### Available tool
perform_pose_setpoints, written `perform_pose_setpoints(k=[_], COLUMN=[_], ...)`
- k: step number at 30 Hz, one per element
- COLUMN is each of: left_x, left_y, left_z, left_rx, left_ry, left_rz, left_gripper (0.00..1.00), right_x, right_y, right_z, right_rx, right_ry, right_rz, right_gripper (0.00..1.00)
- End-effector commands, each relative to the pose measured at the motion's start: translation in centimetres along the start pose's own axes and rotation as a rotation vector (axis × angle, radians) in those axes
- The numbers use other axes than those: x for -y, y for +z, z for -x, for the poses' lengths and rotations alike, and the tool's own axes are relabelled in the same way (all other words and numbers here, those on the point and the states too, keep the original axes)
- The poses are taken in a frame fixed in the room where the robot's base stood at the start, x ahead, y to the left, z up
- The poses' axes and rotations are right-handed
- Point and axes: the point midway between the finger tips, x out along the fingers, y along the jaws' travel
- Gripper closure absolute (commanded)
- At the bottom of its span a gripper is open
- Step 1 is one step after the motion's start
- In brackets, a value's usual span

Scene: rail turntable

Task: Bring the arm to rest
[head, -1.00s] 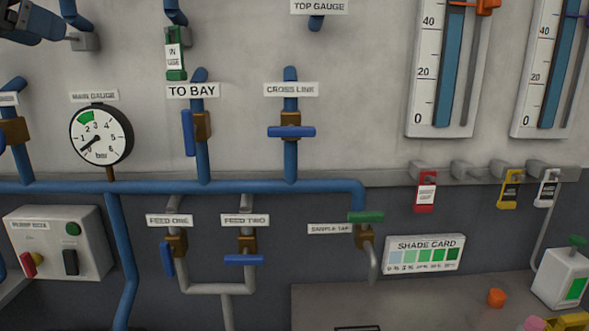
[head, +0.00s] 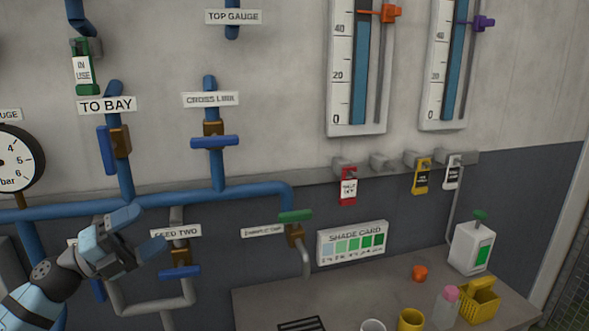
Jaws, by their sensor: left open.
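My left gripper (head: 143,232) is in the lower left of the head view, on an arm that comes in from the left. Its jaws are open and no object shows between them. It is in front of the lower pipes, covering most of the label and valve left of the FEED TWO label (head: 175,232). I cannot tell whether it touches anything. My right gripper is not in view.
Blue pipes (head: 170,204) with valve handles run along the wall close to my left gripper. A bench (head: 350,297) at the lower right holds cups, a bottle, a yellow basket (head: 479,301) and a white dispenser (head: 472,248). Tags hang from a rail above it.

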Motion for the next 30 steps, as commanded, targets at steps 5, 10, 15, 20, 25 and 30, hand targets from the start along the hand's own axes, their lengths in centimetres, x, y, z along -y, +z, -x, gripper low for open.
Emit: perform_pose_setpoints(k=[5, 10, 15, 20, 25, 30], left_x=[-9.5, -18.9, -26.6, -30.5, -32.0, -32.3], left_y=[-4.2, -10.4, -19.4, -27.9, -33.2, -34.4], left_z=[3.0, 7.9, 13.1, 16.7, 18.5, 18.9], left_rx=[0.312, 0.656, 0.974, 1.194, 1.311, 1.337], left_ry=[-0.091, -0.075, 0.018, 0.122, 0.192, 0.211], left_rz=[0.454, 0.869, 1.237, 1.498, 1.646, 1.68], left_gripper=[0.16, 0.16, 0.16, 0.16, 0.16, 0.16], right_x=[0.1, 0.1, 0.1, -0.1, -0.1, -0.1], right_y=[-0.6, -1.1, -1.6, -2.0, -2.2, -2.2], right_z=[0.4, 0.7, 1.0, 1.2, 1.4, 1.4], right_rx=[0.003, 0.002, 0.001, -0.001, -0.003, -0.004], right_ry=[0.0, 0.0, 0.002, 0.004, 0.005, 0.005], right_rz=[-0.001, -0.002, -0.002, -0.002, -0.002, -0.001], right_gripper=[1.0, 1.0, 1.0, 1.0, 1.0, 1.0])
